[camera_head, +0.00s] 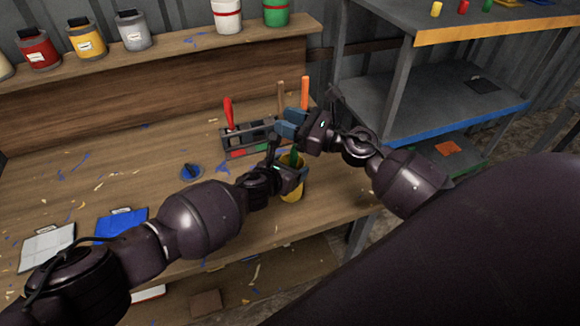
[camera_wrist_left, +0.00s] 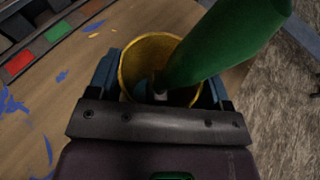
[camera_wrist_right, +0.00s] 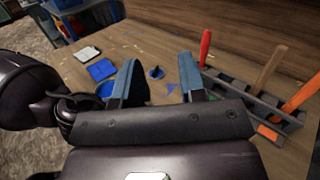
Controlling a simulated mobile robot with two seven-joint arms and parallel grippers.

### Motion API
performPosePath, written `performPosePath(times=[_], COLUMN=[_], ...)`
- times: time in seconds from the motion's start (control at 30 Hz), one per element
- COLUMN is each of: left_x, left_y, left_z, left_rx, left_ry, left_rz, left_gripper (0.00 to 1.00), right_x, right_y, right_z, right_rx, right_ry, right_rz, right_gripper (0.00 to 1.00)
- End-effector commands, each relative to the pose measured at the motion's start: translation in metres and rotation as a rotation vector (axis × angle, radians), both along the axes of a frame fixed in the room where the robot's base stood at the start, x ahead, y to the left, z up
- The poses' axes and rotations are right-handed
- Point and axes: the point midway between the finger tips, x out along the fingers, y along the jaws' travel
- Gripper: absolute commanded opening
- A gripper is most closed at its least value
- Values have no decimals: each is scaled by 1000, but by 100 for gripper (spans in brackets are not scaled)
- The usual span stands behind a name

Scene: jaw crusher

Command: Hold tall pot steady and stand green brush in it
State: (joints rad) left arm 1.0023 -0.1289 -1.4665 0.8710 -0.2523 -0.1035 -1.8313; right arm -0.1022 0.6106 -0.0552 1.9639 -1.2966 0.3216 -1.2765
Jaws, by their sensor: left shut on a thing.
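The tall yellow pot (camera_head: 292,193) stands near the front right of the workbench. My left gripper (camera_head: 293,176) is shut on it, with one finger on each side of the pot rim in the left wrist view (camera_wrist_left: 126,66). The green brush (camera_wrist_left: 225,42) stands in the pot, leaning to the right in that view, its handle sticking up above the rim. Its handle shows partly in the head view (camera_head: 291,157), between the two wrists. My right gripper (camera_head: 289,123) is open and empty above and behind the pot, with its blue fingers (camera_wrist_right: 158,75) spread apart.
A grey rack (camera_head: 232,143) behind the pot holds a red-handled, a brown-handled and an orange-handled tool. A small blue item (camera_head: 190,171) lies left of it. Blue (camera_head: 122,227) and white (camera_head: 50,248) pads lie front left. Paint cans line the back shelf.

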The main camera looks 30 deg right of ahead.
Motion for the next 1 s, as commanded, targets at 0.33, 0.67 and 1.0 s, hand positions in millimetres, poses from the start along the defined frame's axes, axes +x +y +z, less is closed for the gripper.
performPosePath(times=[0.33,0.67,1.0], left_x=[0,1,1], left_y=[0,-1,0], left_z=[0,1,1], left_rx=[0,-1,-1], left_ry=[1,2,2], left_rz=[3,3,4], left_gripper=[45,45,45], right_x=[-2,-4,-39], right_y=[6,6,-18], right_z=[-2,-2,-6], right_rx=[3,6,5], right_ry=[6,7,7], right_rz=[16,20,8], right_gripper=[55,55,55])
